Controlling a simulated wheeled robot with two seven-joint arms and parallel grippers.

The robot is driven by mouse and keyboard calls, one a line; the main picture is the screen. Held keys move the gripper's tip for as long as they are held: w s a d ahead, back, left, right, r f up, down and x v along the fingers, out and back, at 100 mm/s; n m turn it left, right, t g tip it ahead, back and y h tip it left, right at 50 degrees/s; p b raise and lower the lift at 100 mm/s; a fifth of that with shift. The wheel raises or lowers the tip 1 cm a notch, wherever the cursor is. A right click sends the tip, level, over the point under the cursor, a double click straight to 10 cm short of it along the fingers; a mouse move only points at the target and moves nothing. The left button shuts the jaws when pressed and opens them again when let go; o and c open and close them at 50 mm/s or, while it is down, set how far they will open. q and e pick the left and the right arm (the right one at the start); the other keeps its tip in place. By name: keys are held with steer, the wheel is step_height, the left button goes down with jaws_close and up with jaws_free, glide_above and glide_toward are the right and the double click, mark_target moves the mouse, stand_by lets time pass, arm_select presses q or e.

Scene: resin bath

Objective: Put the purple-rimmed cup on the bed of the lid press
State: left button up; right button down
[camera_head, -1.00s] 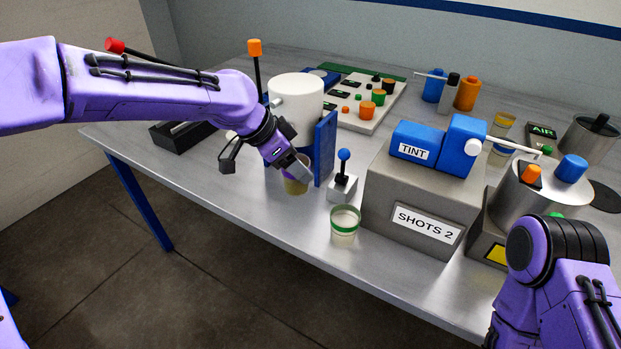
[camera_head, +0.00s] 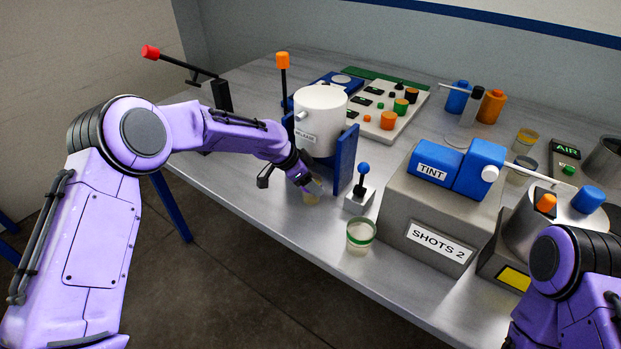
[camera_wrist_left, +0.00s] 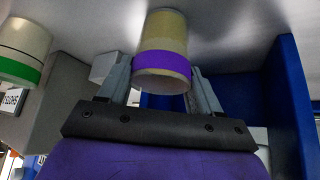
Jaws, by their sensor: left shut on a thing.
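The purple-rimmed cup (camera_wrist_left: 163,25) is tan with a purple band and sits between the two fingers of my left gripper (camera_wrist_left: 163,66) in the left wrist view. In the head view, my left gripper (camera_head: 312,188) is shut on the cup (camera_head: 310,199), just in front of the white tank. I cannot tell whether the cup touches the table. A red-knobbed lever (camera_head: 180,63) on a black post, probably the lid press, stands at the back left. My left arm hides its base and bed. My right gripper is out of the head view.
The white tank (camera_head: 320,112) stands in a blue frame (camera_head: 346,160). A blue-knobbed switch (camera_head: 363,180) and a green-rimmed cup (camera_head: 360,237) are right of the held cup. The TINT and SHOTS 2 machine (camera_head: 408,205) stands farther right. The table's front edge is close.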

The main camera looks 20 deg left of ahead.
arm_select(q)
steer(key=shift+f, duration=0.2)
steer(key=o, duration=1.1)
steer(key=shift+c, duration=0.2)
